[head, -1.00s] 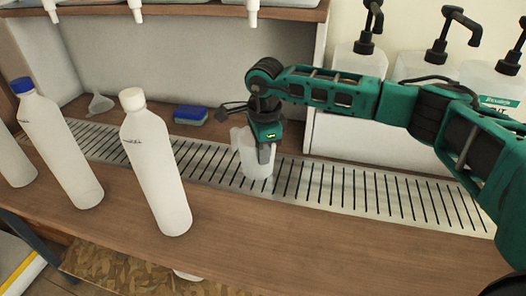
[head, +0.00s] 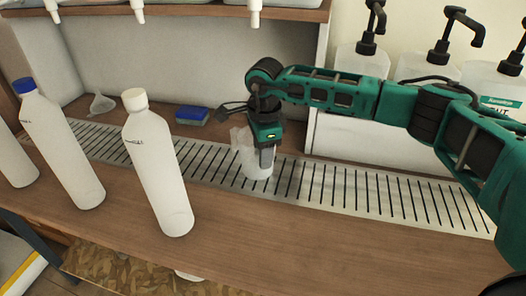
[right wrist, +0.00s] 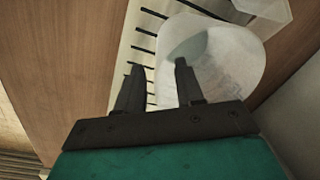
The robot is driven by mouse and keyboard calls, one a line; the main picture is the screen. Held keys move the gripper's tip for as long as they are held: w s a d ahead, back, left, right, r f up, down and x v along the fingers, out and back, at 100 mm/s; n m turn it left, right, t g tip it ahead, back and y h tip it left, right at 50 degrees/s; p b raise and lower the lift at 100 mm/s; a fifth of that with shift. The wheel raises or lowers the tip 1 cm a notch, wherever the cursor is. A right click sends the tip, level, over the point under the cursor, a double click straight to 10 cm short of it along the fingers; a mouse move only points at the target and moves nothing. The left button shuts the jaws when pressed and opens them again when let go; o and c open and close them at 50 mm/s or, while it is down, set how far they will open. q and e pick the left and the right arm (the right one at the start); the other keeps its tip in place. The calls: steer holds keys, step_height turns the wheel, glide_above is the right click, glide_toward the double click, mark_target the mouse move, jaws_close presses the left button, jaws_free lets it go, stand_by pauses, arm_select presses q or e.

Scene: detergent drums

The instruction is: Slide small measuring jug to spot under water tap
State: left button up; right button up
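The small measuring jug (head: 250,168) is whitish and translucent and stands upright on the slotted metal drip strip. My right gripper (head: 266,163) is down at the jug, pointing downward. In the right wrist view the jug's round mouth (right wrist: 225,62) lies under and right of the fingers. There the right gripper (right wrist: 157,73) has its fingers apart, one overlapping the jug's near side and one beside it; contact cannot be told. White spouts hang from the shelf above, one (head: 254,14) above the jug's area; which is the water tap cannot be told. My left gripper is out of view.
White bottles, one with a white cap (head: 158,175) and one with a blue cap (head: 62,150), stand left on the wooden counter (head: 270,225). A blue sponge (head: 192,115) and a funnel (head: 101,104) lie behind the strip. Pump containers (head: 425,75) stand back right. The strip (head: 350,190) is clear right of the jug.

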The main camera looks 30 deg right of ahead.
step_height(320, 180, up, 13)
steer(key=s+p, duration=0.1)
steer(key=shift+p, duration=0.35)
steer(key=shift+s+a+f, duration=0.1)
steer(key=shift+f, duration=0.05)
stand_by(0.3)
